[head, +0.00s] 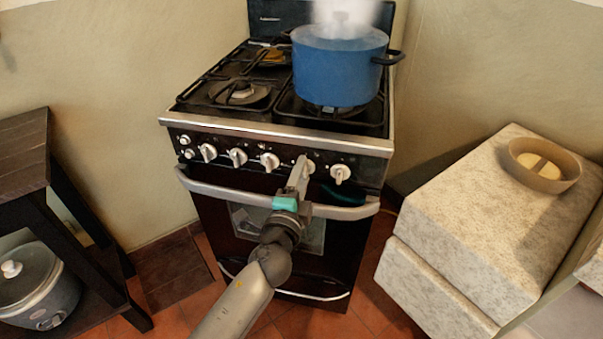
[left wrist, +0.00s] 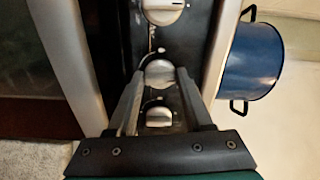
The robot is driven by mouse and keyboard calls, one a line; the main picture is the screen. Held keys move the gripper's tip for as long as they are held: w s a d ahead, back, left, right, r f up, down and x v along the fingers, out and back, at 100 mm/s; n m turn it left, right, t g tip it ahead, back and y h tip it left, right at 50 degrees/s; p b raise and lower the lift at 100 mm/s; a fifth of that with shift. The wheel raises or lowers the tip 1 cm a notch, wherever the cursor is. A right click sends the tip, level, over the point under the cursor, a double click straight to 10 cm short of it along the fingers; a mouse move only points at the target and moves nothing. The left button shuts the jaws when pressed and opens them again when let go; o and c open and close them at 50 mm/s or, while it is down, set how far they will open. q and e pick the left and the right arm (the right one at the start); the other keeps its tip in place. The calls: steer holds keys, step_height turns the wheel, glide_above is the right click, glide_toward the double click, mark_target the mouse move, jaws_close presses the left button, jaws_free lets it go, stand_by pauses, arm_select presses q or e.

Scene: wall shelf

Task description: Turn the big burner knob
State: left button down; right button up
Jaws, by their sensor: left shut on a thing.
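A row of white knobs runs along the black front panel of the stove (head: 275,128). My left gripper (head: 303,163) reaches up from below and is shut on the fourth large knob from the left (head: 310,167). In the left wrist view this knob (left wrist: 160,73) sits between the two fingertips (left wrist: 157,80). The rightmost knob (head: 340,174) is just beside the gripper and free. The third large knob (head: 270,161) is free on the other side. No label I can read tells which knob is the big burner's. My right gripper is not in view.
A steaming blue pot (head: 337,72) stands on the front right burner. The oven door handle (head: 230,193) runs just below the knobs, under my left gripper. A stone block with a bowl (head: 545,180) stands at right. A dark shelf (head: 25,150) with a cooker (head: 40,285) stands at left.

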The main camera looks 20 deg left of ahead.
arm_select(q)
steer(key=shift+m, duration=0.6)
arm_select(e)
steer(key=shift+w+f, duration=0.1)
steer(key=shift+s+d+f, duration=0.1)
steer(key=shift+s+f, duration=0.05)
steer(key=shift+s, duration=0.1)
arm_select(q)
steer(key=shift+c, duration=1.6)
jaws_free()
steer(key=shift+s, duration=0.1)
